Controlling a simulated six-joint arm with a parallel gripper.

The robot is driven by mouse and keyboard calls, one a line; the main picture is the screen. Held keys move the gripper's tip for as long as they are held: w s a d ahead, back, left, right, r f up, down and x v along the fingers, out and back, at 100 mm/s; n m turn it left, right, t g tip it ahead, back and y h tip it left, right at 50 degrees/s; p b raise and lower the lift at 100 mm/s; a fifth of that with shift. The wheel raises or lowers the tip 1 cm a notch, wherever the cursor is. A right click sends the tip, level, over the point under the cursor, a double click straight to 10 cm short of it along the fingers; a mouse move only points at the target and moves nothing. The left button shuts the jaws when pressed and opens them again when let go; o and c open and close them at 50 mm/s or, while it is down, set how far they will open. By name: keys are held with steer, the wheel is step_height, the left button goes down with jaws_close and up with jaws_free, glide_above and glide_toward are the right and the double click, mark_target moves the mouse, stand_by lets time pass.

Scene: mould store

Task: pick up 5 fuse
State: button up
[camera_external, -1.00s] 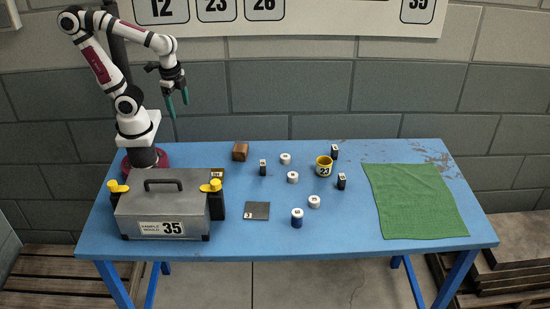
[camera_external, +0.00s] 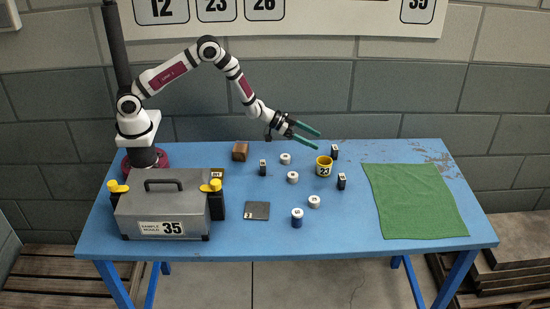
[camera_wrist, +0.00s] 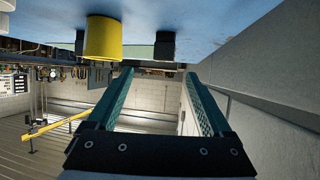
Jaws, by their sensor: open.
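Small black blocks with white labels stand on the blue table: one left of centre (camera_external: 263,168), one behind the yellow cup (camera_external: 334,152) and one right of it (camera_external: 341,181). I cannot tell which thing is the 5 fuse; the small labels are unreadable. My gripper (camera_external: 318,141), with teal fingers, is open and empty, above the table's back edge near the cup and rear block. In the wrist view its fingers (camera_wrist: 160,73) are spread, with the yellow cup (camera_wrist: 103,38) and a black block (camera_wrist: 165,45) beyond them, apart from the fingers.
Several white round pieces, one near the middle (camera_external: 292,177), and a blue-and-white cylinder (camera_external: 297,219) stand around. A green cloth (camera_external: 415,201) covers the right.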

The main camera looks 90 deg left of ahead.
mark_target(332, 147)
steer(key=x, duration=0.7)
steer(key=shift+w+a, duration=0.1)
steer(key=shift+a, duration=0.25)
jaws_close()
